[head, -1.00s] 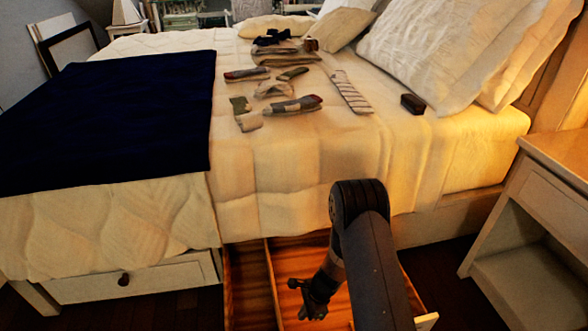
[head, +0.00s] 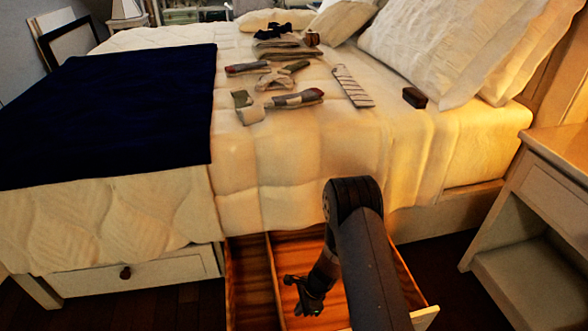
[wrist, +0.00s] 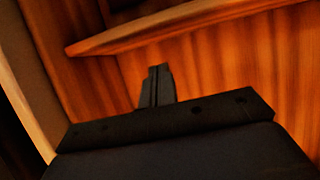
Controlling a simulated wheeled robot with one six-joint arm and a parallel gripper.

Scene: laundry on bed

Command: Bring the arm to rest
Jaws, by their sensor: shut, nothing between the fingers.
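My gripper (head: 303,300) hangs over the open wooden drawer (head: 335,324) below the bed's side. In the wrist view the two dark fingers of my gripper (wrist: 158,72) are together, with nothing between them. Around them the wrist view shows bare orange wood of the drawer's inside and a divider (wrist: 150,29). My arm (head: 368,250) reaches in from the lower right and bends at a dark joint above the drawer.
Several socks (head: 282,103) and other small garments lie on the bed (head: 290,165). A dark blanket (head: 110,115) covers the bed's left. A dark box (head: 415,97) lies by the pillows (head: 435,45). A nightstand (head: 530,190) stands at right; a closed drawer (head: 130,275) is left.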

